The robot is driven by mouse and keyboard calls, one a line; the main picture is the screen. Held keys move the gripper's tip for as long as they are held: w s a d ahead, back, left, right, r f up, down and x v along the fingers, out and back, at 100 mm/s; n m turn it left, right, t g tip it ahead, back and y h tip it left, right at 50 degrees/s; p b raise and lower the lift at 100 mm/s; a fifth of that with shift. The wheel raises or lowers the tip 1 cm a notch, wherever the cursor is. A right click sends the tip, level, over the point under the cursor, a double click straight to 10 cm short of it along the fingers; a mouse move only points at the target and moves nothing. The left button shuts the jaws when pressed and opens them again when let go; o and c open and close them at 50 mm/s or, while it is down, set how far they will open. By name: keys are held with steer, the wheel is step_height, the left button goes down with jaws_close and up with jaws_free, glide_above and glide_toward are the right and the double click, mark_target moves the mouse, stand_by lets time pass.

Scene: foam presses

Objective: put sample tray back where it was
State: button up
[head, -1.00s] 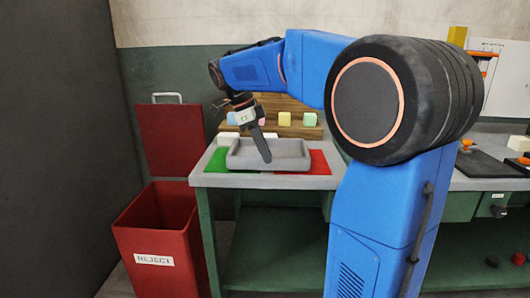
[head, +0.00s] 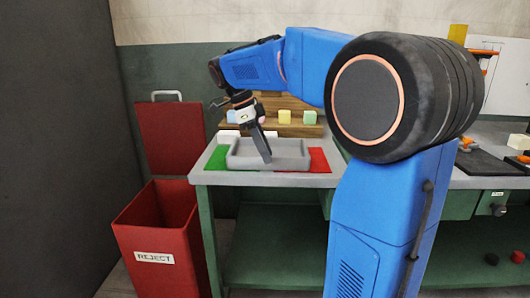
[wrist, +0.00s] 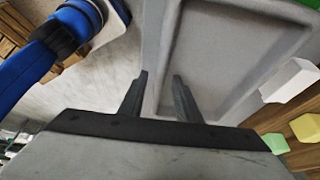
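The grey sample tray (head: 295,163) sits on the bench top, between a green patch (head: 216,158) and a red patch (head: 319,161). It looks flat and empty. My gripper (head: 266,158) points down at the tray in the head view. In the wrist view, the tray (wrist: 225,50) fills the upper middle. My gripper's two fingers (wrist: 160,75) stand apart, one on each side of the tray's near rim, the right one over the inside. A small gap seems to show beside the rim, so I see no firm grip.
A wooden stepped rack (head: 297,130) with several pastel blocks, including a yellow one (head: 285,117), stands behind the tray. A red REJECT bin (head: 157,235) with a raised lid (head: 170,138) stands left of the bench. My own arm hides the bench to the right of the tray.

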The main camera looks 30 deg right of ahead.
steer(key=v, duration=1.2)
steer(key=shift+r, duration=0.2)
steer(key=s+a+f+n+t+y, duration=0.2)
steer(key=s+a+f+n+t, duration=0.1)
steer(key=s+f+n, duration=0.9)
steer(key=s+a+f+n+t+y, duration=0.1)
steer(key=s+a+f+n+t, duration=0.2)
steer(key=s+f+n, duration=0.9)
step_height(320, 180, down, 4)
steer(key=s+t, duration=0.1)
steer(key=s, duration=0.1)
steer(key=shift+s+a+f+n+y, duration=0.2)
steer(key=shift+s+a+n+y, duration=0.1)
steer(key=shift+n+y, duration=0.1)
